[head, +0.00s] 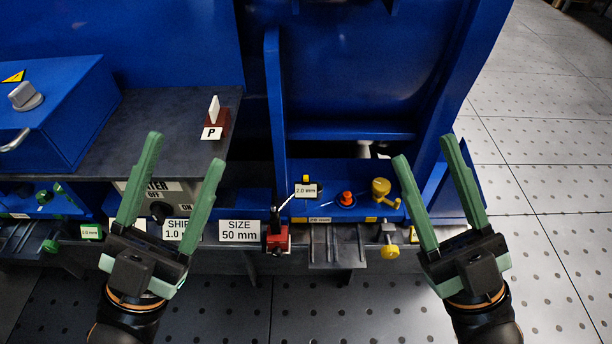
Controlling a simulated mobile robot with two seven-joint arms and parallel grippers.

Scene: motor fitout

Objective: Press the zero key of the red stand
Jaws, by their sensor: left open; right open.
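The red stand (277,242) is a small red block with a dark post, low at the middle of the blue machine's front edge. A thin light rod slopes up right from it towards a small display plate reading "2.0 mm" (305,191). A small yellow cap (306,178) shows on top of that plate; I cannot tell whether it is the zero key. My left gripper (186,148) is open and empty, left of the red stand and in front of the grey bench. My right gripper (424,147) is open and empty, right of the stand and display.
An orange-red knob (346,198) and a yellow knob (381,188) stand right of the display. A dark red block with a white lever and a "P" label (212,133) sits on the grey top. A "SIZE 50 mm" sign (239,231) hangs left of the stand. The tiled floor at right is clear.

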